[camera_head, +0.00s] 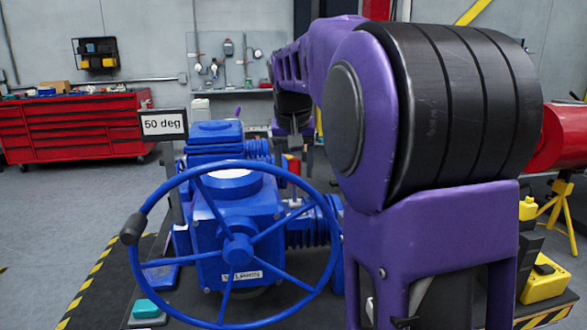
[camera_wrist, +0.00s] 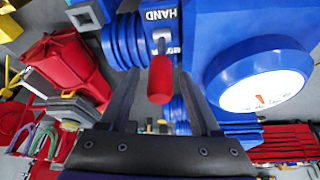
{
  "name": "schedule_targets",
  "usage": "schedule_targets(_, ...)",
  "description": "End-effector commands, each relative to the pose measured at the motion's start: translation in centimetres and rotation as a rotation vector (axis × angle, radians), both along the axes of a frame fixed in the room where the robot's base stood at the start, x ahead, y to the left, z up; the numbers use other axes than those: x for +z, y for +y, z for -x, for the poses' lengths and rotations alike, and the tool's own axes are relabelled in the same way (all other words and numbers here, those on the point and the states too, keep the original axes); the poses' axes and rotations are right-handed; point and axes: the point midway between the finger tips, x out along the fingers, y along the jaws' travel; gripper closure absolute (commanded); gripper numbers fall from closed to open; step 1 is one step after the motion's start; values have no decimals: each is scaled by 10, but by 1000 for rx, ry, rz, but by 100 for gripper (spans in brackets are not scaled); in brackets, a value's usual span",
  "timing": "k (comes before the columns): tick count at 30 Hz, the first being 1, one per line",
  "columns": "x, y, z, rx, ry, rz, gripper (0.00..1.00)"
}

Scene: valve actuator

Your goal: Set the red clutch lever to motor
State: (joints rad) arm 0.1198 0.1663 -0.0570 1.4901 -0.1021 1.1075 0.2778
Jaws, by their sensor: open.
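The clutch lever's red grip (camera_wrist: 160,80) shows in the wrist view, on a grey stem beside the blue actuator housing (camera_wrist: 220,30). A white "HAND" label is printed near the stem's base; a second label is partly hidden by the stem. My gripper (camera_wrist: 157,75) is open, with one dark finger on each side of the red grip. I cannot tell whether either finger touches it. In the head view the blue actuator (camera_head: 235,215) stands behind its blue handwheel (camera_head: 238,250). My arm hides much of the lever's side there.
A white dial (camera_wrist: 262,88) sits on the housing, right of the lever in the wrist view. A "50 deg" sign (camera_head: 163,124) stands behind the handwheel. A red tool cabinet (camera_head: 75,125) is far left.

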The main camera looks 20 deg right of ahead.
Motion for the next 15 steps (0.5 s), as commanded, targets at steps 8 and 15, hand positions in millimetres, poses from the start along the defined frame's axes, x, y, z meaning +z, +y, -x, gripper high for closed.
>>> schedule_targets(8,0,0,0,0,0,0,63)
schedule_targets(15,0,0,0,0,0,0,100)
